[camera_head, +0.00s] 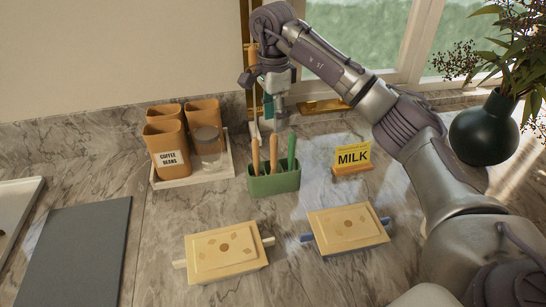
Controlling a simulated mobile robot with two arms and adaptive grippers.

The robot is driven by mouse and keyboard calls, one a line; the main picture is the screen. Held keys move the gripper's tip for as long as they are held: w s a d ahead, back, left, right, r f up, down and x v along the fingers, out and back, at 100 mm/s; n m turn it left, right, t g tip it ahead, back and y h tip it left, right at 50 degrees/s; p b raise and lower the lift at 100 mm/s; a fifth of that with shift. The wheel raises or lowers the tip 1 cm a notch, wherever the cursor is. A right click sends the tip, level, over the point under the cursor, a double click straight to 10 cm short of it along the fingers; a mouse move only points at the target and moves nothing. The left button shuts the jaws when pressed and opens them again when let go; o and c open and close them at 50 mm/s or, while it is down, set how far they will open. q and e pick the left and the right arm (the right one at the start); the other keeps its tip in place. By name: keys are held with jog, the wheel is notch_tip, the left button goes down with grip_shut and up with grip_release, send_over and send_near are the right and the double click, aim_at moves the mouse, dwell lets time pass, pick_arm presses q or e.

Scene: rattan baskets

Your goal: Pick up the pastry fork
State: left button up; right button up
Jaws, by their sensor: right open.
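A green holder (274,184) stands mid-counter with several upright utensils in it. Two have tan handles, a left one (255,157) and a middle one (273,154); the right one has a green handle (291,151). Only handles show, so I cannot tell which, if any, is the pastry fork. My right gripper (268,112) is open, pointing down above and behind the holder, apart from the handles. Its fingers are small and partly unclear against the things behind. My left gripper is out of view.
A white tray (222,172) with brown canisters and a glass jar stands left of the holder. A MILK sign (352,158) is on the right. Two tan boxes (228,250) (347,227) lie in front. A dark vase (484,133) is at far right; a grey board (77,255) lies left.

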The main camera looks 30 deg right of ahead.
aim_at(273, 135)
notch_tip(273, 135, down, 6)
jog(key=shift+w+r+p, duration=0.1)
jog(key=shift+r+p, duration=0.05)
jog(key=shift+p, duration=0.45)
jog(key=shift+f+p, duration=0.4)
jog(key=shift+f, duration=0.1)
notch_tip(273, 135, down, 4)
jog(key=shift+r+p, duration=0.15)
jog(key=shift+p, duration=0.8)
jog(key=shift+d+f, duration=0.1)
jog(key=shift+f, duration=0.35)
jog(key=shift+c, duration=0.2)
grip_shut()
